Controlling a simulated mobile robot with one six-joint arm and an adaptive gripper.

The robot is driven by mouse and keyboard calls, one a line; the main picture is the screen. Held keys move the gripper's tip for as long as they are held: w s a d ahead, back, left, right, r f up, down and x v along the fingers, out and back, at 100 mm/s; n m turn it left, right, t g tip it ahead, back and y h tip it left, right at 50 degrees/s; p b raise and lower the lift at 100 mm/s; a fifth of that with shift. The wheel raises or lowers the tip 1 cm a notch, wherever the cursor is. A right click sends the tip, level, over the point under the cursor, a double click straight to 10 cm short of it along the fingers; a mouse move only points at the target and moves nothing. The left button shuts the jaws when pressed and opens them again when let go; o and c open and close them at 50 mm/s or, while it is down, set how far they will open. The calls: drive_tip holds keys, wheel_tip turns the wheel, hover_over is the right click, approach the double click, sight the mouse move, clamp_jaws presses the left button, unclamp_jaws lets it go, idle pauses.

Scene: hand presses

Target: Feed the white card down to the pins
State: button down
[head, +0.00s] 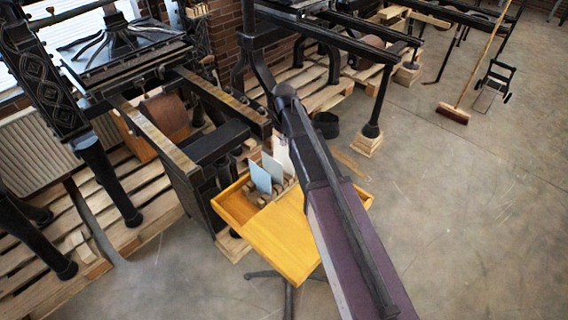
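A white card (283,154) stands upright at the back right of a small wooden rack (269,196) on a yellow tray table. A light blue card (260,178) stands at the front left of the rack, and a paler grey-blue card (272,167) stands between the two. The white card's lower part is partly hidden by the cards in front and the rack. I cannot make out my gripper in this view. I cannot make out any pins.
The yellow tray table (280,243) has a raised rim; its right part is hidden behind a long dark shape. A black hand press (120,60) stands left on wooden pallets (160,215). More presses stand behind. A broom (453,114) leans at right. The floor at right is mostly clear.

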drive_tip(key=shift+r+p, duration=2.75)
drive_tip(key=shift+r, duration=0.15)
drive_tip(key=shift+r, duration=0.1)
